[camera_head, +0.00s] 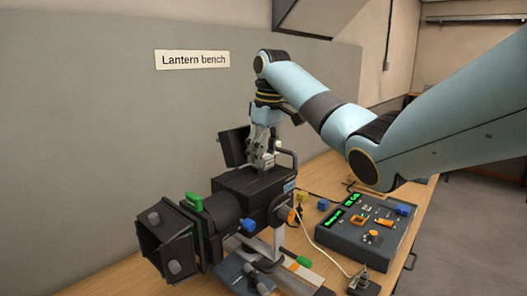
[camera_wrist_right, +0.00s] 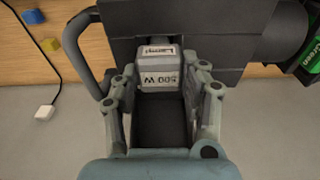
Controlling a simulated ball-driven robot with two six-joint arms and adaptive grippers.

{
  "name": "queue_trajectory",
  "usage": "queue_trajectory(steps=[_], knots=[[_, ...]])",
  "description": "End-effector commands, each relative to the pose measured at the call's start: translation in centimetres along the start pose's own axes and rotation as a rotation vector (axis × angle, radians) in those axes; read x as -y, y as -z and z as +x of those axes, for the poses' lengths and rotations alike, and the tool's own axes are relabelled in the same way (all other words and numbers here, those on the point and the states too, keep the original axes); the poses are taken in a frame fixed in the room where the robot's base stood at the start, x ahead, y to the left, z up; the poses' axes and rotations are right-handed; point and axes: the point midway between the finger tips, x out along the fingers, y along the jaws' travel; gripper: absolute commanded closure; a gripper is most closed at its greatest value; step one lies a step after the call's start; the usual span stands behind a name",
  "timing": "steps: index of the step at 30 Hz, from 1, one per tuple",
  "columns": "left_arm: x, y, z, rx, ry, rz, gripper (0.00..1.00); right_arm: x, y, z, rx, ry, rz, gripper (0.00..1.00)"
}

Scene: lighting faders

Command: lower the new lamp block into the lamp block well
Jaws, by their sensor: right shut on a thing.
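The new lamp block (camera_wrist_right: 160,72) is a pale grey block with the print "Lamp" and "500 W", held between the two fingers in the right wrist view. My right gripper (camera_head: 263,152) is shut on it, over the top of the black lantern (camera_head: 240,188) in the head view. A dark rectangular recess (camera_wrist_right: 163,122) shows between the fingers beside the block in the wrist view; it looks like the lamp block well. The block's lower end is hidden, so I cannot tell whether it is in the well. My left gripper is not in view.
A black flap (camera_head: 234,146) stands up behind the lantern, and a handle (camera_wrist_right: 86,55) curves beside the gripper. A control desk (camera_head: 362,228) with faders and green displays is on the right. Small blue and yellow blocks (camera_head: 302,197) lie between them on the bench.

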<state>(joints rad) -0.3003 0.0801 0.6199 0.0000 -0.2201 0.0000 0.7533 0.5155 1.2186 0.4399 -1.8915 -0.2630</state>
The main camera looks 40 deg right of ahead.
Motion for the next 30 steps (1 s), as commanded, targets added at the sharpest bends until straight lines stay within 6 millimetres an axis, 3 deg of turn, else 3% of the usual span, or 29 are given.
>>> queue_trajectory(steps=[26,27,30], knots=[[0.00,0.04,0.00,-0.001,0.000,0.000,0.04,0.00,-0.07,0.69,-0.001,0.000,0.000,0.82],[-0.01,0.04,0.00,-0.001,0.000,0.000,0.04,0.00,-0.07,0.68,-0.001,0.000,0.000,0.52],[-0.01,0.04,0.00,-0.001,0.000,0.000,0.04,0.00,-0.07,0.68,0.000,0.000,0.000,0.38]])
